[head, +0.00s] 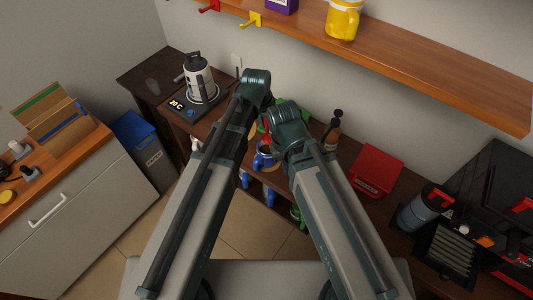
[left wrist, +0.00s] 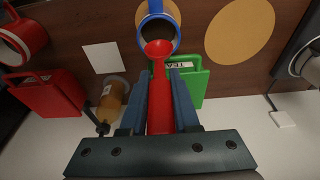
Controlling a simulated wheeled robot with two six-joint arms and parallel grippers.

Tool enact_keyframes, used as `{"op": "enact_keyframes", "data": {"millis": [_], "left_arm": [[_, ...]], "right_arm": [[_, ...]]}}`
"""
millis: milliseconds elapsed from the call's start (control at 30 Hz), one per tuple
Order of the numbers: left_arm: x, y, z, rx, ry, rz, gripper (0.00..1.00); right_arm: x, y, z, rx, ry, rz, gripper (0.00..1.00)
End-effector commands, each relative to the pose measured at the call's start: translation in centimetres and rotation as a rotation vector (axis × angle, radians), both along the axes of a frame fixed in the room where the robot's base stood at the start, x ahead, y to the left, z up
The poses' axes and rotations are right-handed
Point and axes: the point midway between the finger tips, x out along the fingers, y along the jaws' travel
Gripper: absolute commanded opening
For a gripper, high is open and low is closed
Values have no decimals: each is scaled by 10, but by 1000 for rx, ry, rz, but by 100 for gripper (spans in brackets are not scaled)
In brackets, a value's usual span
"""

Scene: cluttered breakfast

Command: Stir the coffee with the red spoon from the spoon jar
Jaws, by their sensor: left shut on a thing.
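The red spoon (left wrist: 158,95) is between the two fingers of my left gripper (left wrist: 160,85), which is shut on it. Its round bowl (left wrist: 158,48) points away from my wrist and overlaps the near rim of the blue mug (left wrist: 177,38). I cannot tell whether it is inside or above the mug. The mug's inside looks dark. In the head view the blue mug (head: 263,161) stands on the dark counter between my arms, with a bit of red just above it. My arms hide most of that spot. My right gripper and the spoon jar cannot be made out.
A green box (left wrist: 192,88) stands close beside the spoon. An amber bottle (head: 331,132) and a red box (head: 377,170) are to the right on the counter. A kettle (head: 198,78) stands at the back left. A wooden shelf (head: 420,75) is above.

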Motion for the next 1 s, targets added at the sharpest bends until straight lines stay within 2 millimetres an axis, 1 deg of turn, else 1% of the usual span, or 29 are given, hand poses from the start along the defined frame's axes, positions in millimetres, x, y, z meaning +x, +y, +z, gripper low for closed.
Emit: {"op": "enact_keyframes", "data": {"millis": [33, 100, 300, 400, 1000], "left_arm": [[0, 0, 10, 0, 0, 0, 0], [0, 0, 17, 0, 0, 0, 0], [0, 0, 36, 0, 0, 0, 0], [0, 0, 43, 0, 0, 0, 0], [0, 0, 41, 0, 0, 0, 0]], "right_arm": [[0, 0, 10, 0, 0, 0, 0], [0, 0, 17, 0, 0, 0, 0], [0, 0, 36, 0, 0, 0, 0], [0, 0, 43, 0, 0, 0, 0], [0, 0, 41, 0, 0, 0, 0]]}}
